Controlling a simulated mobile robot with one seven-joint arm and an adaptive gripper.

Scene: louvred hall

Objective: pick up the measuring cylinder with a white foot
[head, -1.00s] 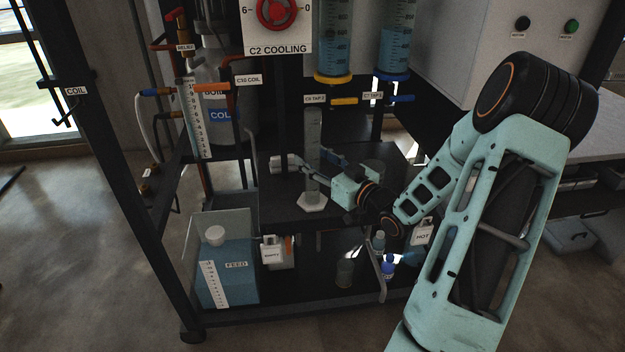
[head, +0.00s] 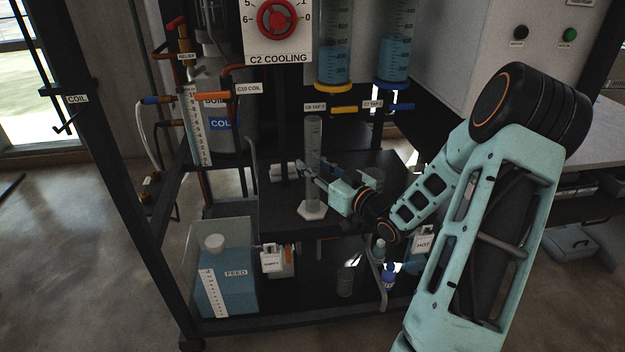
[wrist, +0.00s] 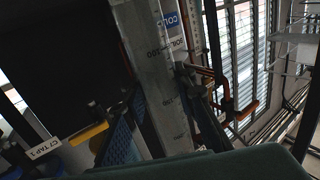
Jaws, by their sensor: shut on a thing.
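The measuring cylinder (head: 314,145) is clear, tall and upright, with a white six-sided foot (head: 312,211). The foot appears to rest on the black shelf (head: 275,215) of the rig. My gripper (head: 315,172) reaches in from the right and is shut on the cylinder's middle. In the wrist view the cylinder (wrist: 155,75) runs tilted between my two fingers (wrist: 165,118), its graduations partly visible. Its foot is out of sight there.
Two blue-filled columns (head: 335,60) with taps hang above and behind. A coil tube (head: 196,125) stands at left. A FEED tank (head: 228,280), small bottles (head: 388,275) and a HOT container (head: 424,243) sit on the lower level. A black frame post (head: 110,170) stands at left.

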